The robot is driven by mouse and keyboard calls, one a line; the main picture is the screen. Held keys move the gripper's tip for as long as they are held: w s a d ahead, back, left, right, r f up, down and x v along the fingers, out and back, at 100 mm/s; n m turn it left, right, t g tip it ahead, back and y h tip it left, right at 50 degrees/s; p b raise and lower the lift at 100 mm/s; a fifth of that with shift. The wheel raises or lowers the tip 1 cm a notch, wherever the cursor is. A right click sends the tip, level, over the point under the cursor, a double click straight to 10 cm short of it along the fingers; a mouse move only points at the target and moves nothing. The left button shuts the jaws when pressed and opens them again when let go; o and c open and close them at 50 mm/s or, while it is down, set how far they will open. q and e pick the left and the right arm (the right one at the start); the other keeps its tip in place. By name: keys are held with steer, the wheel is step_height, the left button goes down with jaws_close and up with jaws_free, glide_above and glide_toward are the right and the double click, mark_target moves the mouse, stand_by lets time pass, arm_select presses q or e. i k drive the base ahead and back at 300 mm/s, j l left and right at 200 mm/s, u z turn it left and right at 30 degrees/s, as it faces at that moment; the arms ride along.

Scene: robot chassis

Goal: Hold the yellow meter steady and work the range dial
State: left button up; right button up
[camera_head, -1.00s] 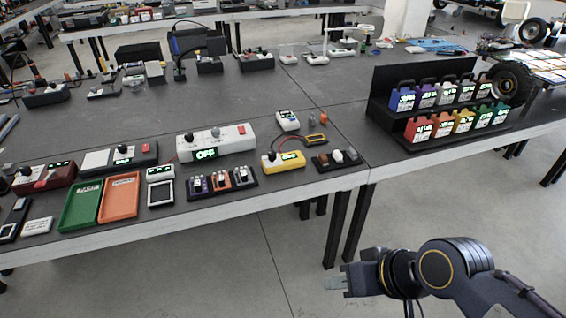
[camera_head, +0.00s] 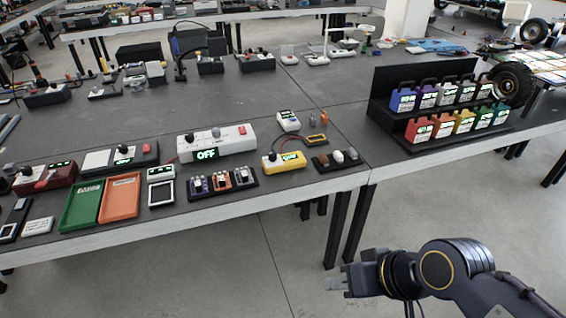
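The yellow meter (camera_head: 285,163) lies near the front edge of the table, just right of centre. Its small display is lit green, and a dark round range dial (camera_head: 272,156) stands on its left end. A red lead runs up from the meter to a dark, yellow-edged probe piece (camera_head: 317,139) behind it. My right gripper (camera_head: 337,284) is at the lower right, over the floor in front of the table, well apart from the meter. It points left; its fingers are too small and edge-on to tell open from shut. My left gripper is not in view.
A white box reading OFF (camera_head: 235,146) stands behind and left of the meter. A black tray with round knobs (camera_head: 337,160) is right of it, and a three-switch strip (camera_head: 222,181) is left. Green (camera_head: 82,207) and orange (camera_head: 119,197) trays lie further left. A two-tier rack (camera_head: 440,112) stands right.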

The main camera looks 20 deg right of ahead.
mark_target(272, 157)
steer(key=i+j+z, duration=0.1)
steer(key=i+z, duration=0.3)
steer(key=i+j+z, duration=0.25)
steer(key=i+z, duration=0.15)
steer(key=i+j+z, duration=0.4)
